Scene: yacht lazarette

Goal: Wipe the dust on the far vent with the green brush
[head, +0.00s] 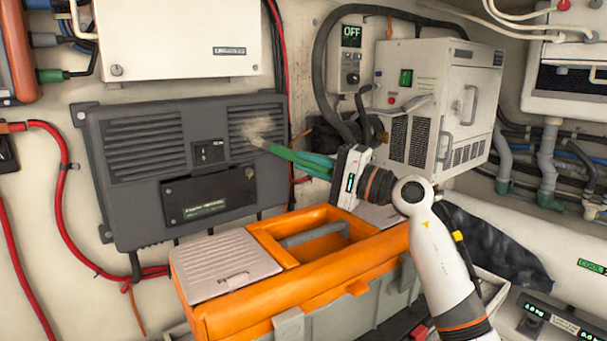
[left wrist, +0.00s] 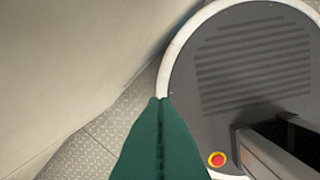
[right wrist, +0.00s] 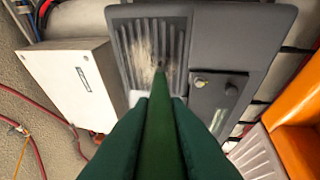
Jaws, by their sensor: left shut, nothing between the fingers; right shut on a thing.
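The dark grey wall unit (head: 150,215) has a slatted vent on each side. Pale tan dust (head: 255,130) lies on its right-hand vent (head: 262,112); the dust also shows in the right wrist view (right wrist: 143,58). My right gripper (head: 292,158) is shut on the green brush (head: 272,149). In the right wrist view the brush (right wrist: 159,125) runs forward between the green fingers. Its tip is at the lower part of the dusty patch; I cannot tell for sure whether it touches. My left gripper (left wrist: 160,100) is shut and empty, outside the head view.
An orange-topped toolbox (head: 300,285) stands below the unit, under my right arm. A white box (head: 180,40) hangs above the unit. A cream machine (head: 440,100) with hoses is to the right. Red cables (head: 65,190) run down the left wall.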

